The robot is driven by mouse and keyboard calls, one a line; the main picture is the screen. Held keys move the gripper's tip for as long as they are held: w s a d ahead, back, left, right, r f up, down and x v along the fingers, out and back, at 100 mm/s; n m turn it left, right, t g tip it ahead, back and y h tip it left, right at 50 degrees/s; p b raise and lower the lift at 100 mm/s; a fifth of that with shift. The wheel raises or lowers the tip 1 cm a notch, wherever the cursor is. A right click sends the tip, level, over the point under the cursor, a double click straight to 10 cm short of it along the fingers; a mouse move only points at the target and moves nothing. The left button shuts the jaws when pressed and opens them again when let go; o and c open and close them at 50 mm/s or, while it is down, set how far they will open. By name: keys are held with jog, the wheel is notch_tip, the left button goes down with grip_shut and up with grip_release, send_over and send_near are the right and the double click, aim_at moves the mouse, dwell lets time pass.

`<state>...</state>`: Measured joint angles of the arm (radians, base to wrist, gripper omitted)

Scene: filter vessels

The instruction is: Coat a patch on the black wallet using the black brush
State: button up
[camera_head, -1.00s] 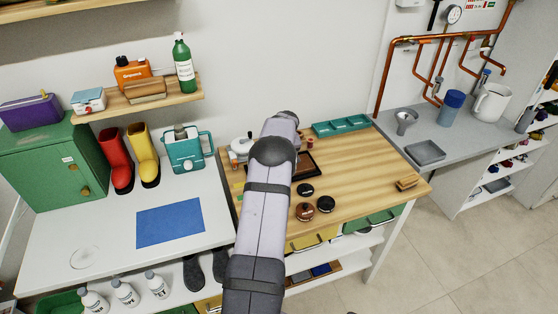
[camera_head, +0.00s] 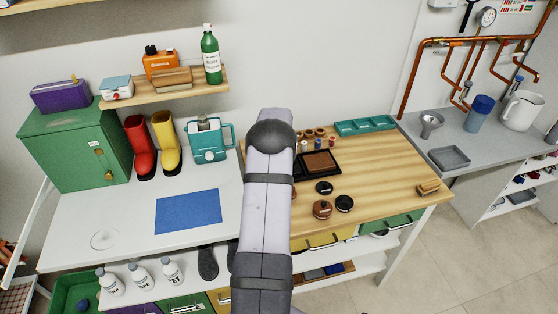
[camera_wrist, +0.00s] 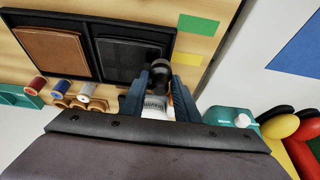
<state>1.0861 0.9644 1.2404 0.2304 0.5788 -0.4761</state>
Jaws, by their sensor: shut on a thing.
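The black wallet (camera_wrist: 122,60) lies flat in a black tray (camera_wrist: 86,25), beside a brown wallet (camera_wrist: 50,52). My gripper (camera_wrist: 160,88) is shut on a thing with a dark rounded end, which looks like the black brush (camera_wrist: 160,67). This end is at the right edge of the tray, close to the black wallet; I cannot tell whether it touches. A white part shows between the fingers. In the head view the tray (camera_head: 337,168) and the brown wallet (camera_head: 319,162) show right of my arm.
Round tins (camera_head: 322,209) stand in front of the tray. Thread spools (camera_wrist: 60,88) and wooden pieces (camera_wrist: 80,102) lie beside it. A teal divided tray (camera_head: 365,126) is at the back. A teal pitcher (camera_head: 210,143), boots (camera_head: 166,145) and a blue mat (camera_head: 188,212) are left of my arm.

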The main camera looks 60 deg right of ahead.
jog(key=shift+d+r+p, duration=0.1)
jog(key=shift+r+p, duration=1.75)
jog(key=shift+r, duration=2.15)
